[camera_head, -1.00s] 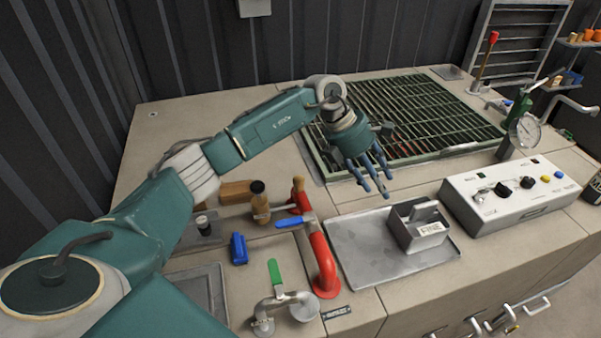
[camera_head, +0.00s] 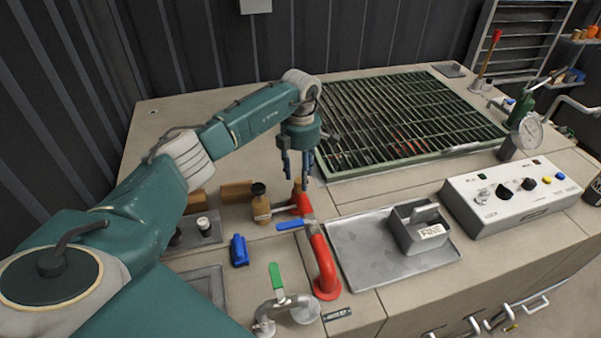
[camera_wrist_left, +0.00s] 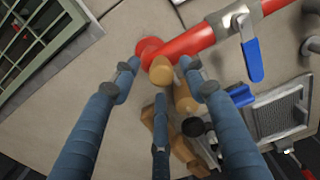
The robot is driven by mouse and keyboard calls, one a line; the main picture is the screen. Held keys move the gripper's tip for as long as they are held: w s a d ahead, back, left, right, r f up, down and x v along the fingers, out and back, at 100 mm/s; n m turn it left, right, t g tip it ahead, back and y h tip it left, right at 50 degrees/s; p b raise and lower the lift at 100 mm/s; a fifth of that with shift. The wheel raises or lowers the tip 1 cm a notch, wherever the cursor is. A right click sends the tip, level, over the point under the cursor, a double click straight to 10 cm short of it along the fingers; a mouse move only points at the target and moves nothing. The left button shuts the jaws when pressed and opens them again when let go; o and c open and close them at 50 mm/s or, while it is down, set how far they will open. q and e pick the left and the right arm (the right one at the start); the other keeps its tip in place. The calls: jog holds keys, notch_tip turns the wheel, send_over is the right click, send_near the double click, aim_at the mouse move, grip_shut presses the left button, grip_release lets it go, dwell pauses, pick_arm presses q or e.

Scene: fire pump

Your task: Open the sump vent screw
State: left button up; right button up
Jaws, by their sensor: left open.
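My left gripper (camera_head: 298,170) points down with its blue fingers spread and empty, just above the far end of the red pipe (camera_head: 323,262). A small tan knob (camera_wrist_left: 161,72) sits at that end of the red pipe, between and below the fingertips in the left wrist view. In the head view the knob (camera_head: 297,190) is partly hidden by the fingers. It may be the sump vent screw, but no label shows. I see no clear contact between fingers and knob. My right gripper is not in view.
A blue-handled valve (camera_head: 297,225) is on the red pipe. A green-handled valve (camera_head: 276,276) is in front. A grate (camera_head: 400,120) lies behind; a metal tray (camera_head: 365,262) lies right.

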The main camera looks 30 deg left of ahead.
pick_arm(q)
jog(key=shift+f, duration=0.6)
grip_shut()
